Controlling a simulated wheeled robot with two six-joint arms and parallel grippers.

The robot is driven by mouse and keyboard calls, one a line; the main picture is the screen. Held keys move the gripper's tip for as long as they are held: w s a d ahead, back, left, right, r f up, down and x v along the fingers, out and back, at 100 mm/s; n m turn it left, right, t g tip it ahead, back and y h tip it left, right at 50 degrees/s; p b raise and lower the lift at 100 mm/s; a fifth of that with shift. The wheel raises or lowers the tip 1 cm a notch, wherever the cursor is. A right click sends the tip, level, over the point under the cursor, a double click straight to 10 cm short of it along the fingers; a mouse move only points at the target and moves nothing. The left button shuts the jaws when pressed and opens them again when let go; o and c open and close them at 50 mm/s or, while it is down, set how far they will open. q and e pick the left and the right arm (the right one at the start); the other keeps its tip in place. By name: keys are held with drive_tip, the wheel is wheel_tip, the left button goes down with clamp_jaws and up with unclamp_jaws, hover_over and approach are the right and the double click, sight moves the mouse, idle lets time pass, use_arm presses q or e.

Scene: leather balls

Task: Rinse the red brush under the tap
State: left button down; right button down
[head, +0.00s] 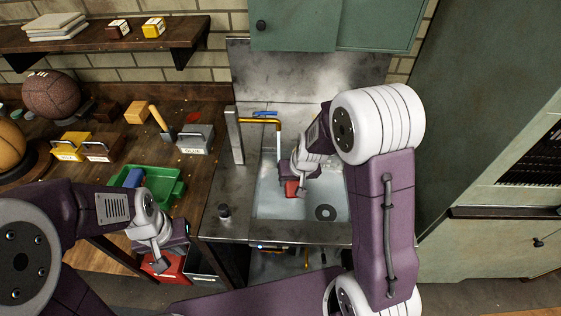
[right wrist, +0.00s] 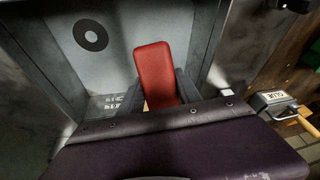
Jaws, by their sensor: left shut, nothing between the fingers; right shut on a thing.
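The red brush (right wrist: 153,75) is between the two fingers of my right gripper (right wrist: 160,95) in the right wrist view, its flat red face showing. In the head view the red brush (head: 291,189) is over the sink basin (head: 265,205), held by my shut right gripper (head: 292,178). The tap (head: 262,119) has a brass spout and a blue handle and stands just behind and left of the brush. A pale vertical streak hangs below the spout; I cannot tell whether it is water. My left gripper (head: 158,264) is shut and empty, low beside the bench.
The sink's round drain (head: 326,212) is right of the brush. A green crate (head: 165,186) and a grey glue box (head: 196,138) are on the bench at left. A red box (head: 172,267) is below the left gripper. A dark stopper (head: 224,211) stands on the sink's left ledge.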

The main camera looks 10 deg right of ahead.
sight(295, 187)
drive_tip(key=s+r, duration=0.3)
drive_tip(key=shift+s+d+p, duration=0.25)
drive_tip(key=shift+s+p, duration=0.15)
idle(0.4)
